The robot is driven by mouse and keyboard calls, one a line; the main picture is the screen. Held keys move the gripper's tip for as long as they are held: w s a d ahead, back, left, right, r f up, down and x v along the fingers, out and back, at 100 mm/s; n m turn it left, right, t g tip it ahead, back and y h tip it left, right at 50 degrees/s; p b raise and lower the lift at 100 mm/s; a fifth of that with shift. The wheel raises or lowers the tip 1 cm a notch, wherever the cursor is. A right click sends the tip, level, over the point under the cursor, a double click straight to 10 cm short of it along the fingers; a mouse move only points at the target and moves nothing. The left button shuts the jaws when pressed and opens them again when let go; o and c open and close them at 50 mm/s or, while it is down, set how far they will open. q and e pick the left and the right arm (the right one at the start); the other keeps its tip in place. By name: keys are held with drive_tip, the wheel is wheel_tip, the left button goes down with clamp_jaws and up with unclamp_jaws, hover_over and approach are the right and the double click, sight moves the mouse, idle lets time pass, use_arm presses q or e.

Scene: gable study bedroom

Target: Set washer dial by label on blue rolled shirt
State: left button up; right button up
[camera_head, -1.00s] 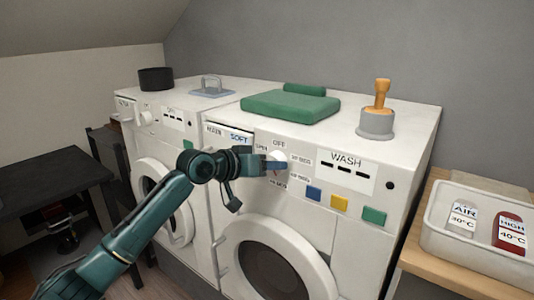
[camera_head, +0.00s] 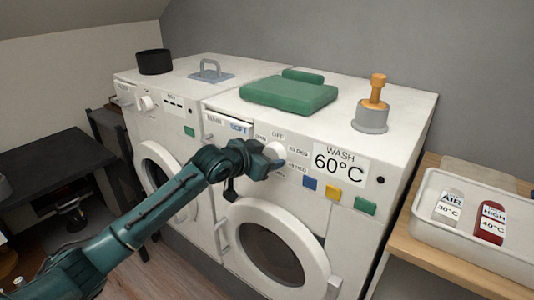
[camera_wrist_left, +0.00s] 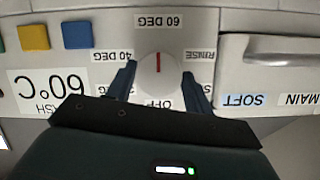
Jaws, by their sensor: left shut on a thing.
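The white round washer dial (camera_head: 275,151) sits on the front panel of the right-hand machine. In the left wrist view the dial (camera_wrist_left: 158,88) appears upside down, its red mark pointing at the "60 DEG" label (camera_wrist_left: 158,22). My left gripper (camera_head: 268,163) is shut on the dial, one finger on each side. The washer display (camera_head: 340,164) reads "WASH 60°C", and it also shows in the left wrist view (camera_wrist_left: 38,92). No blue rolled shirt is visible. My right gripper is out of view.
A white tray (camera_head: 450,233) at right holds a pale item (camera_head: 449,207) labelled "AIR 30°C" and a red one (camera_head: 490,222) labelled "HIGH 40°C". Green folded cloth (camera_head: 288,95) and a wooden-handled stamp-like object (camera_head: 372,118) sit on the washer. A dark table (camera_head: 45,160) stands left.

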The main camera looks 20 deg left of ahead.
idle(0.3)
use_arm(q)
drive_tip(key=o, duration=1)
drive_tip(key=b+v, duration=0.1)
drive_tip(key=v, duration=1.2)
drive_tip(key=shift+s, duration=0.1)
drive_tip(key=s+d+f+n+g, duration=0.1)
drive_tip(key=s+d+f, duration=0.25)
drive_tip(key=f, duration=0.55)
drive_tip(key=s+d+f+n, duration=0.1)
drive_tip(key=s+d+f, duration=0.25)
drive_tip(key=f, duration=0.65)
drive_tip(key=shift+n+g+y, duration=0.6)
drive_tip(key=shift+n, duration=0.2)
drive_tip(key=s+f, duration=0.4)
drive_tip(key=s, duration=0.1)
drive_tip(key=s+d+f, duration=0.1)
drive_tip(key=s+f, duration=0.3)
drive_tip(key=s, duration=0.1)
drive_tip(key=s+d+f, duration=0.1)
drive_tip(key=s+f, duration=0.3)
drive_tip(key=s, duration=0.2)
drive_tip(key=shift+s+f, duration=0.15)
drive_tip(key=shift+f, duration=0.25)
